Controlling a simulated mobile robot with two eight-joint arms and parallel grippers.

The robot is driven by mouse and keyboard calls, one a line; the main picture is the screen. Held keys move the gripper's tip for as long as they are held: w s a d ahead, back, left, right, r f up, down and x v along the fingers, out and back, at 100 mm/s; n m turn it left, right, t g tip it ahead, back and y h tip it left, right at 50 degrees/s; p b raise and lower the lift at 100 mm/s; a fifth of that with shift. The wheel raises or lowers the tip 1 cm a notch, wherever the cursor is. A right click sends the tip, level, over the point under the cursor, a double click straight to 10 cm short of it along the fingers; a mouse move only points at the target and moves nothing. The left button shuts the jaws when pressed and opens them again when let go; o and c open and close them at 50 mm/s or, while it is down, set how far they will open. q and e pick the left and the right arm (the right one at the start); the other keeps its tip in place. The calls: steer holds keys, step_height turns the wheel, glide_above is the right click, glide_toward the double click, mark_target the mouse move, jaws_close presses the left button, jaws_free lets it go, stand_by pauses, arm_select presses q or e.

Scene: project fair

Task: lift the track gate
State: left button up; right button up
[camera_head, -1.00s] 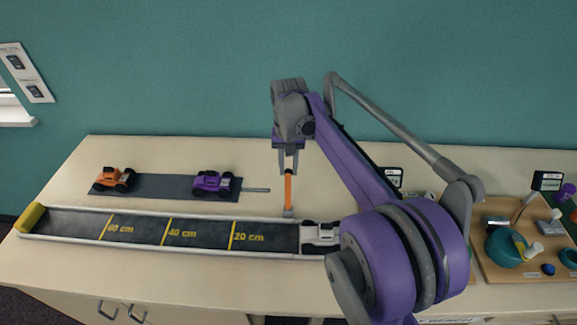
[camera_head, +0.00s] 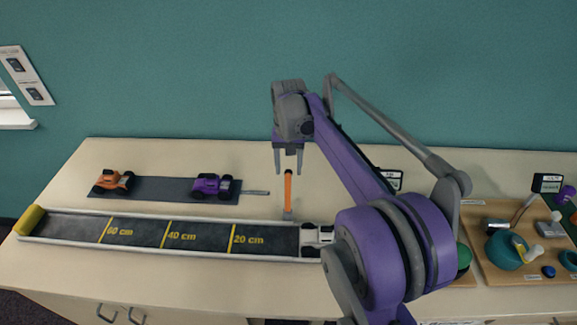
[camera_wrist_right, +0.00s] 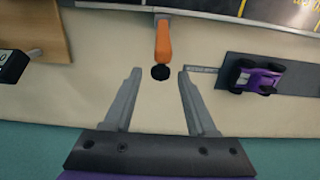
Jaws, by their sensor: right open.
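The track gate's orange lever (camera_head: 288,188) stands upright at the back edge of the track (camera_head: 140,240), by the 20 cm end. A white car (camera_head: 317,238) sits on the track just right of the lever, partly hidden by my arm. My right gripper (camera_head: 288,170) is open and empty, its fingertips near the lever's top. In the right wrist view the orange lever (camera_wrist_right: 163,42) lies beyond and between the two open fingers (camera_wrist_right: 158,72), with its dark tip toward me and nothing touching it. My left gripper is not in view.
An orange car (camera_head: 113,181) and a purple car (camera_head: 212,186) stand on a dark mat (camera_head: 160,188) behind the track. A wooden board (camera_head: 490,262) with several small items is at the right. The bench between mat and lever is mostly clear.

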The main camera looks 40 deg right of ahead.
step_height(320, 180, up, 11)
steer(key=shift+p, duration=0.35)
steer(key=shift+f, duration=0.1)
stand_by(0.5)
steer(key=s+a+f+n+t, duration=0.5)
steer(key=s+a+f+n, duration=0.3)
steer(key=s+a+f, duration=0.9)
steer(key=shift+s+a+f+t, duration=0.4)
steer(key=shift+s+a, duration=0.1)
steer(key=shift+a, duration=0.75)
